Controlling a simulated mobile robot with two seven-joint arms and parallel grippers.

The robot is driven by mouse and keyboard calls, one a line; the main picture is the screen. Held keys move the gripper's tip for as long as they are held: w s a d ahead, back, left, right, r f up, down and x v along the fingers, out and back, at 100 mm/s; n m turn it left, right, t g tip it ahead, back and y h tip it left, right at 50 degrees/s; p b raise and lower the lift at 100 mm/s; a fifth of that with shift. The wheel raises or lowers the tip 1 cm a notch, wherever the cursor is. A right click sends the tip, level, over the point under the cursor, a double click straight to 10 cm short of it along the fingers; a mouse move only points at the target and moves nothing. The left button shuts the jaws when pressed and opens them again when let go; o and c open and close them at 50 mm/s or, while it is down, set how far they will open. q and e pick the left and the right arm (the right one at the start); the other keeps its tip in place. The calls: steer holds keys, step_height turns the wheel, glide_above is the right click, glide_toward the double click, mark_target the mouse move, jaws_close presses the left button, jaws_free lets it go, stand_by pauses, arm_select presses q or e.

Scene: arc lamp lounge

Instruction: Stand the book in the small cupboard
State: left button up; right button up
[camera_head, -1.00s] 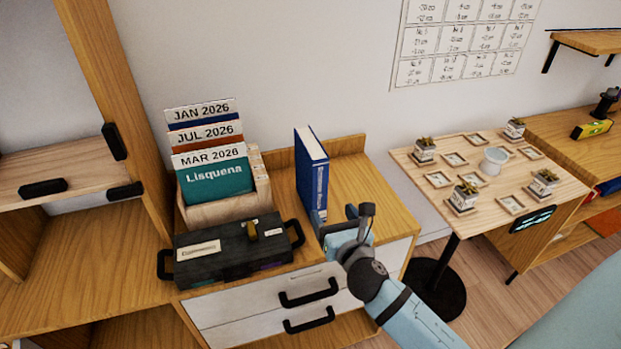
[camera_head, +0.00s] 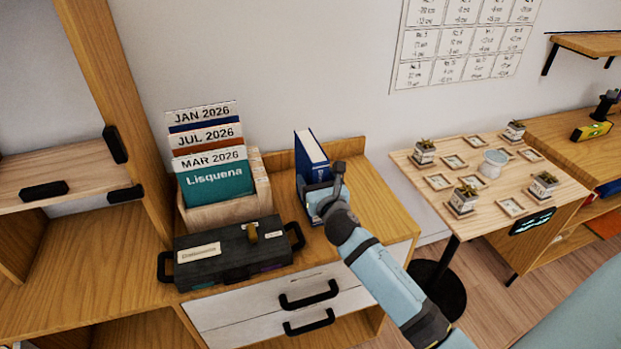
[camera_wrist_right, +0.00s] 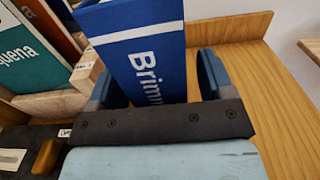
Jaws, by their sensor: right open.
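A blue book (camera_head: 311,153) with white pages stands upright on the wooden cabinet top, near its back ledge. In the right wrist view the book (camera_wrist_right: 141,50) shows its spine with white lettering, between the two fingers of my right gripper (camera_wrist_right: 158,80). My right gripper (camera_head: 322,190) is open around the lower part of the book; a gap shows beside the spine at the right finger. The book's lower end is hidden by the gripper. My left gripper is not in view. I cannot tell which furniture is the small cupboard.
A wooden holder (camera_head: 228,212) with dated folders and a dark case (camera_head: 225,256) stand left of the book. The cabinet top (camera_head: 375,213) is clear to its right. A small table (camera_head: 425,194) with potted plants and frames stands further right. Open shelving (camera_head: 85,255) is at left.

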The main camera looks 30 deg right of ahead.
steer(key=shift+w+d, duration=0.1)
steer(key=shift+w, duration=0.45)
steer(key=c, duration=1.4)
steer(key=shift+r, duration=0.1)
